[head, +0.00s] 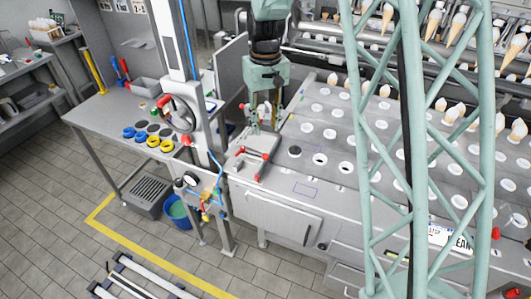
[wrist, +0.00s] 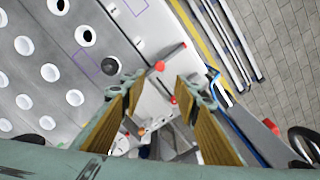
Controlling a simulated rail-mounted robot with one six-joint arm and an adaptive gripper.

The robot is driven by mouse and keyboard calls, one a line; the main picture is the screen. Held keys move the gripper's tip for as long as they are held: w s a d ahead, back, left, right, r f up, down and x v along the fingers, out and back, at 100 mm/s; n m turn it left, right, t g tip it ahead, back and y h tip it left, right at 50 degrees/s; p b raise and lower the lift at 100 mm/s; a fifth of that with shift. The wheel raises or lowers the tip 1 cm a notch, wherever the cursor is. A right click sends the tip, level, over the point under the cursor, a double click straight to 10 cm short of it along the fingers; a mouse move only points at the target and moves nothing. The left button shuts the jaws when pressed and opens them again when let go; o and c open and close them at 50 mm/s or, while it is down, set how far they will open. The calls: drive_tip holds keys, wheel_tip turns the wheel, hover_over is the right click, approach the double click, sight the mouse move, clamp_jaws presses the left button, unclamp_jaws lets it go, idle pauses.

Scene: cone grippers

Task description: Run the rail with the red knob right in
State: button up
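A small grey fixture with flat bars (head: 256,150) sits on the left end of the machine top in the head view. Several small red knobs show on and around it; one red knob (wrist: 160,66) lies at the end of a grey bar (wrist: 171,54) in the wrist view. Another red knob (wrist: 173,99) shows between my fingers. I cannot tell which one belongs to the rail. My gripper (wrist: 160,100) is open, its two tan-padded fingers apart, with nothing clearly held between them. In the head view my gripper (head: 264,112) points down over the back of the fixture.
The perforated machine top (head: 325,135) stretches right, with rows of round holes and some cones. A black round piece (wrist: 110,65) stands beside the fixture. A workbench (head: 100,115) with blue and yellow rings stands left. A green lattice column (head: 425,170) hides part of the top.

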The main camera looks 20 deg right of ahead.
sight(266, 155)
drive_tip(key=shift+f, duration=0.15)
drive_tip(key=shift+f, duration=6.75)
